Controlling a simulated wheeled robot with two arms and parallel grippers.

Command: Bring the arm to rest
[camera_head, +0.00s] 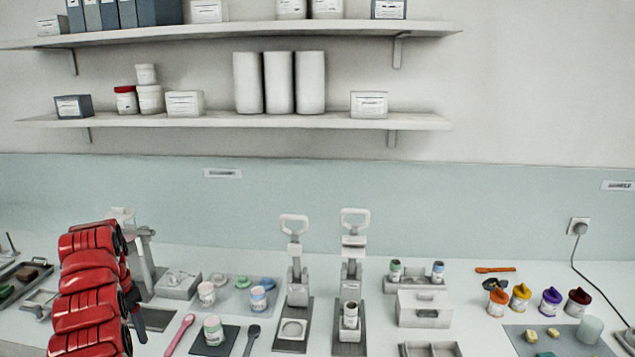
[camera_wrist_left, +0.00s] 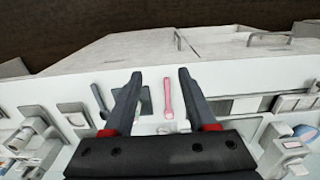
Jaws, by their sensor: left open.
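My left arm comes in at the left of the head view, its red links over the left part of the bench. My left gripper (camera_wrist_left: 160,74) shows in the left wrist view with its two dark fingers apart and nothing between them. Beyond the fingers lie the white bench edge and a pink spatula (camera_wrist_left: 168,97), which also shows in the head view (camera_head: 179,335). In the head view the gripper is mostly hidden behind the red links; a dark part of it (camera_head: 134,300) shows at their right side. My right gripper is not in view.
Two lever presses (camera_head: 296,285) (camera_head: 351,270) stand mid-bench. A jar (camera_head: 213,330) stands on a dark mat near the front. Several coloured-lid pots (camera_head: 550,302) stand at the right. Shelves (camera_head: 250,122) run along the wall above.

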